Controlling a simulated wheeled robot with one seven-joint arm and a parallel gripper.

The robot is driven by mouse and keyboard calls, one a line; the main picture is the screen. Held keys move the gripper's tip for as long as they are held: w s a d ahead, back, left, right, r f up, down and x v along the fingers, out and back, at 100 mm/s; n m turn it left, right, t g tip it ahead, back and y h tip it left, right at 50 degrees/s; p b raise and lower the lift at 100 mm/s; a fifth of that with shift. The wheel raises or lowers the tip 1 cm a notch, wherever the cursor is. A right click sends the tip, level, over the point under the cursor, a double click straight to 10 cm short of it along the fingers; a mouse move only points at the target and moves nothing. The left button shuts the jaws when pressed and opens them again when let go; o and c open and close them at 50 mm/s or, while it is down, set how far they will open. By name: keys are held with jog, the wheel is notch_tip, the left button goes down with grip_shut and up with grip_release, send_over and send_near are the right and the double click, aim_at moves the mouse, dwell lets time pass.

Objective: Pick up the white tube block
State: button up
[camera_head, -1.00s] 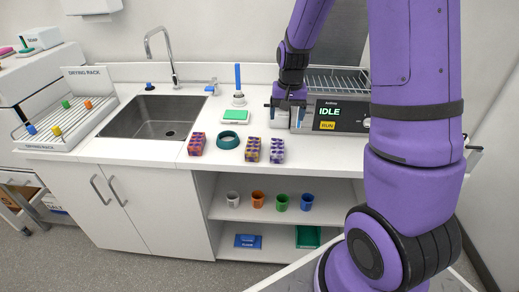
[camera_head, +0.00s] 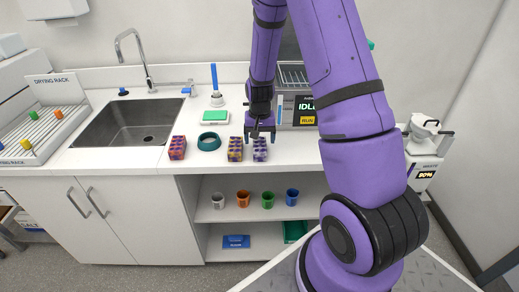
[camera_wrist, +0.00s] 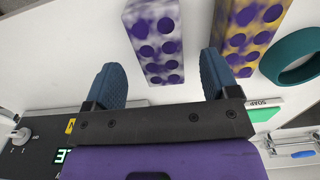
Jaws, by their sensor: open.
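The white tube block (camera_head: 260,155), white marbled with purple and with purple round holes, sits on the white counter at the right end of the row of blocks. My gripper (camera_head: 261,135) is above it, pointing down, and covers part of its top. In the wrist view the white tube block (camera_wrist: 157,42) lies ahead between the two blue fingers of my open gripper (camera_wrist: 163,75). Its near end reaches roughly level with the fingertips. Nothing is held, and I cannot tell the exact height gap.
A yellow-and-purple block (camera_head: 235,150) stands close on the left. Farther left are a teal ring (camera_head: 209,141) and a red-and-purple block (camera_head: 177,148). The counter right of the white block is clear.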

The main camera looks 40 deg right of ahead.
aim_at(260, 144)
jog(key=shift+f, duration=1.8)
jog(key=c, duration=1.1)
jog(key=shift+r, duration=0.15)
